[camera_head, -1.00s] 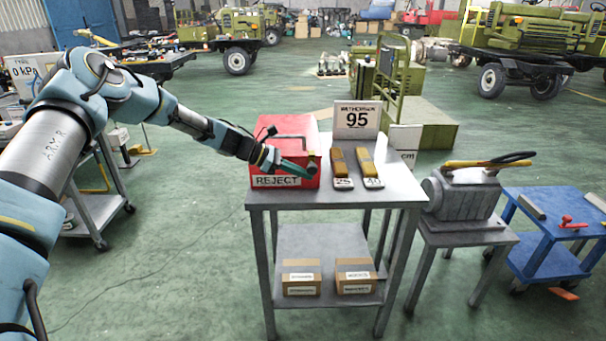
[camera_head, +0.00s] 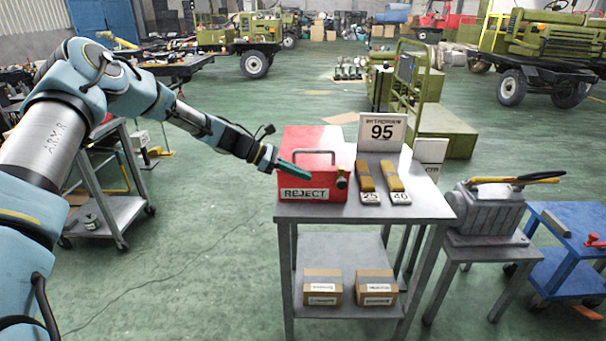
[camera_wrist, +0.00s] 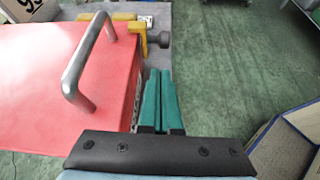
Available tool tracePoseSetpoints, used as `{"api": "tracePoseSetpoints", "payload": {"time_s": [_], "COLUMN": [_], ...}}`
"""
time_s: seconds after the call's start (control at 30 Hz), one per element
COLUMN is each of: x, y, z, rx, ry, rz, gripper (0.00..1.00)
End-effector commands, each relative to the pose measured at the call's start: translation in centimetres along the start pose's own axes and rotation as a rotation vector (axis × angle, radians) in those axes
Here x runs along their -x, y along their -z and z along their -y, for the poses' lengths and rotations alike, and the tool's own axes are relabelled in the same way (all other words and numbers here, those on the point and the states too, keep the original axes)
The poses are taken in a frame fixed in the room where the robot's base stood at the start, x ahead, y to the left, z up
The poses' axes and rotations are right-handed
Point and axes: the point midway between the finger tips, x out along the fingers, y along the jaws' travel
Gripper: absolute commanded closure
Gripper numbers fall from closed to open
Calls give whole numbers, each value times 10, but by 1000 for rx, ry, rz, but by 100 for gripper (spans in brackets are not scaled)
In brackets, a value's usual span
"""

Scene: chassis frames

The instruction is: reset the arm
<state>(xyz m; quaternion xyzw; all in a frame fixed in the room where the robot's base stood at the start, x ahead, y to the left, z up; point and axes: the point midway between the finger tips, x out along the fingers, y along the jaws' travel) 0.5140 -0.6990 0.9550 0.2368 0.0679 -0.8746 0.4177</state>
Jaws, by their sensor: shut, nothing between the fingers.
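My arm reaches in from the left in the head view. My gripper (camera_head: 295,172) has teal fingers that are shut with nothing between them. It is in front of the front-left part of the red REJECT box (camera_head: 315,149), close to its face. In the wrist view my gripper (camera_wrist: 161,93) points along the side of the red box (camera_wrist: 45,65), whose grey handle stands up from the lid. I cannot tell whether the fingers touch the box.
The grey table (camera_head: 420,206) carries the box, two yellow-brown gauges (camera_head: 379,178) tagged 25 and 40, and a sign reading 95 (camera_head: 382,132). Two cartons (camera_head: 350,286) lie on its lower shelf. A grey machine (camera_head: 488,209) stands right.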

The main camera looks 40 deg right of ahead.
Motion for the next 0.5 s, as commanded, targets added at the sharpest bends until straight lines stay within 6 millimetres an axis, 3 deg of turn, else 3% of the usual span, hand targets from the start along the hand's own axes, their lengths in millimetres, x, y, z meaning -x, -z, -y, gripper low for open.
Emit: {"api": "tracePoseSetpoints", "payload": {"time_s": [0.37, 0.5], "x": [2, 27], "y": [1, 11], "z": [2, 16], "rx": [-9, -96], "ry": [1, 15], "rz": [-11, -109], "gripper": [100, 100]}}
